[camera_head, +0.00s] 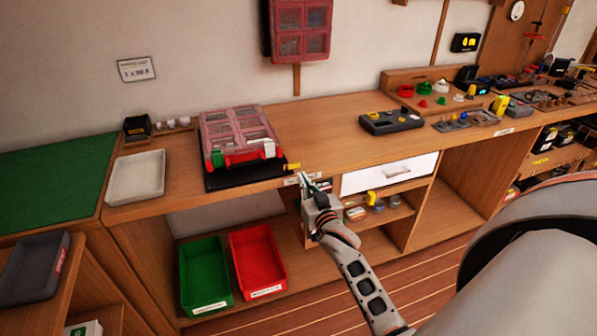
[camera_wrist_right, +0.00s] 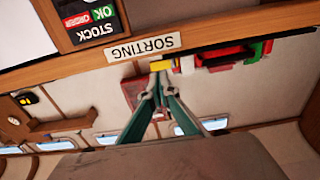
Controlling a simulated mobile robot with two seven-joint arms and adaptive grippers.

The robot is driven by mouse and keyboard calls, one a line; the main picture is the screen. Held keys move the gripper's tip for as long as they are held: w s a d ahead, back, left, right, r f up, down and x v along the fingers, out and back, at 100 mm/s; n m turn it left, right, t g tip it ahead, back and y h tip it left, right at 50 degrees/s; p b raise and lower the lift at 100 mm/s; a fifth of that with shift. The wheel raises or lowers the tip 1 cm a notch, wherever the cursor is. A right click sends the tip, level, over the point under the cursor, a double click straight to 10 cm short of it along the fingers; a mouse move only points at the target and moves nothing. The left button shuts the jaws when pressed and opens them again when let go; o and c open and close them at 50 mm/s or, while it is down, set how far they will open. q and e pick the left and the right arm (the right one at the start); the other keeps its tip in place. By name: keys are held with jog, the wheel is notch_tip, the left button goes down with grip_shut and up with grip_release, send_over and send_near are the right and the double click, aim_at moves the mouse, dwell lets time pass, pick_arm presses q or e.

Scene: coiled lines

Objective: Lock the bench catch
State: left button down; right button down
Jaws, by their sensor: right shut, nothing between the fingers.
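A small yellow piece (camera_head: 293,166), which looks like the bench catch, sits at the bench's front edge, right of a black mat. It also shows in the wrist view (camera_wrist_right: 159,66), just beyond my fingertips. Whether it is locked cannot be told. My right gripper (camera_head: 304,180) is shut and empty, close to the bench's front edge and just below the yellow piece. In the wrist view its green fingers (camera_wrist_right: 158,82) meet in a point near that piece; contact cannot be made out. My left gripper is not in view.
A case with a clear red lid (camera_head: 238,130) stands on the black mat (camera_head: 225,182). A white tray (camera_head: 136,177) lies left of it. A white drawer (camera_head: 390,173) is right of my gripper. Green (camera_head: 205,275) and red (camera_head: 258,262) bins sit below.

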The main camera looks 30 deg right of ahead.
aim_at(295, 166)
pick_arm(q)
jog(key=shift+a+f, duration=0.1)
pick_arm(e)
jog(key=shift+x, duration=2.25)
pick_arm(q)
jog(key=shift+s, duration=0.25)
